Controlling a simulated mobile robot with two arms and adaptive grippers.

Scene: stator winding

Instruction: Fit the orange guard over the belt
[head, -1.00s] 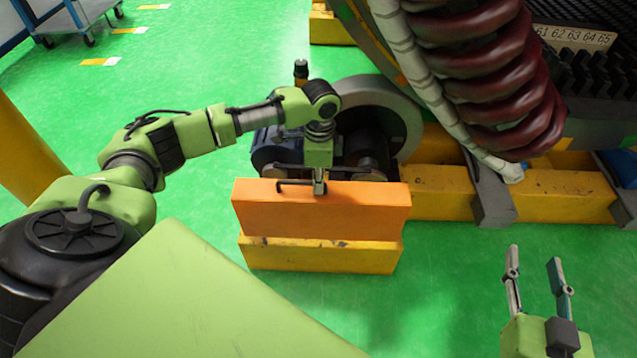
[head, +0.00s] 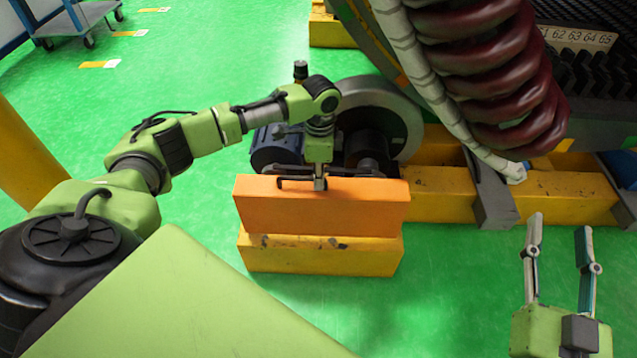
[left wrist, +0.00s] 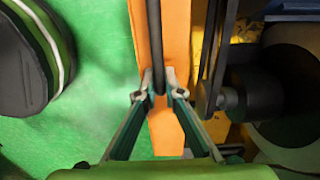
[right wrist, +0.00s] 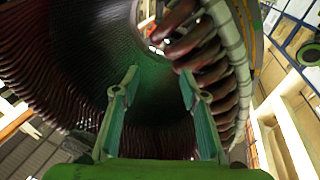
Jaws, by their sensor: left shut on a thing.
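The orange guard (head: 320,205) is a long box-shaped cover with a dark bar handle on top. My left gripper (head: 320,183) is shut on the handle, and in the left wrist view the fingers (left wrist: 160,92) close around the dark bar (left wrist: 156,45). The guard is upright in front of the motor (head: 277,147) and the pulleys beside it, above a yellow base block (head: 320,252). Its lower edge looks slightly above the block. The belt is hidden behind the guard in the head view. My right gripper (head: 560,240) is open and empty at the lower right.
A large grey wheel (head: 378,115) stands behind the pulleys. The stator with dark red coils (head: 490,65) fills the upper right, on yellow beams (head: 440,190). A blue cart (head: 75,20) is far left.

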